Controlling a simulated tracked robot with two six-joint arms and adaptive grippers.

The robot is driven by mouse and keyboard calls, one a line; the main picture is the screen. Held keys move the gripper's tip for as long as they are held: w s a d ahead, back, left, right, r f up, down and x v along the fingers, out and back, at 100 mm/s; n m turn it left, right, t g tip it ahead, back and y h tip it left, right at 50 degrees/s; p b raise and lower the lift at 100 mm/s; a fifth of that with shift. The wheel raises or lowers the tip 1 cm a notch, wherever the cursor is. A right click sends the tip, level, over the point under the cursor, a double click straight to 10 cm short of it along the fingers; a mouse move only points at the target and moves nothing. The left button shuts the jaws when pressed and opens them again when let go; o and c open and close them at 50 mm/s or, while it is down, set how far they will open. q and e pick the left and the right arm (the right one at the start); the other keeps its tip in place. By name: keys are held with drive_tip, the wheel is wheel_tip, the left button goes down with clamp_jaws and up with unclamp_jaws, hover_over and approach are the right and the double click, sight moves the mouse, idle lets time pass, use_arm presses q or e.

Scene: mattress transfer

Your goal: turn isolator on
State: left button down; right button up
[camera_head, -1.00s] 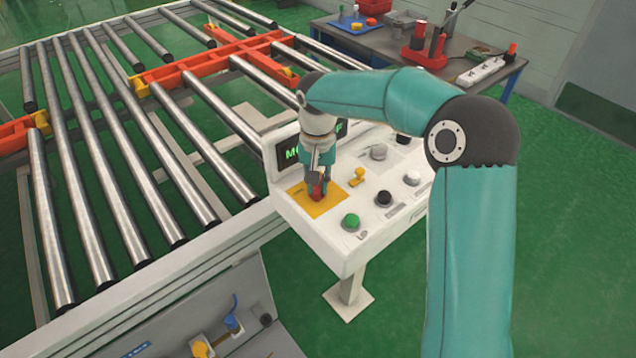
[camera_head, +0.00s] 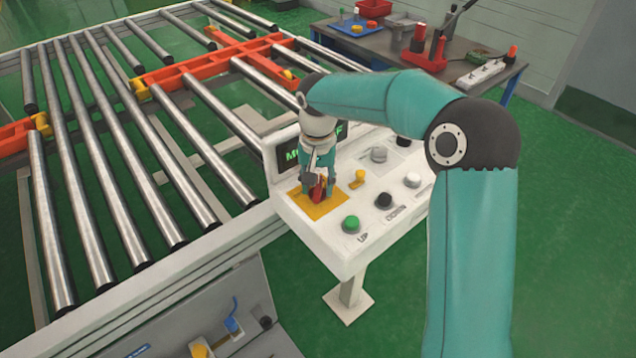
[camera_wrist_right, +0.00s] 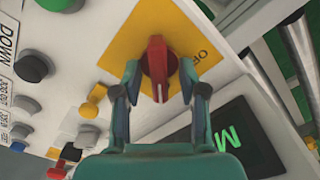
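The isolator is a red rotary knob (camera_wrist_right: 158,66) on a yellow plate (camera_wrist_right: 122,42) with partly hidden lettering starting "OF". In the right wrist view the knob's long side runs nearly up and down the picture. In the head view the knob (camera_head: 318,188) and yellow plate (camera_head: 318,209) sit at the left end of the white control panel (camera_head: 320,236). My right gripper (camera_wrist_right: 160,76) is at the knob, one finger on each side. Its fingers stand apart, with narrow gaps to the knob visible. My left gripper is not in view.
A green button (camera_head: 351,223), a black one (camera_head: 383,199) and a small yellow switch (camera_head: 358,178) are close by on the panel. A dark display (camera_head: 291,157) with green letters stands behind the knob. A roller conveyor (camera_head: 130,150) lies to the left.

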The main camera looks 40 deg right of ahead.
wheel_tip(320, 180, up, 12)
idle(0.6)
idle(0.4)
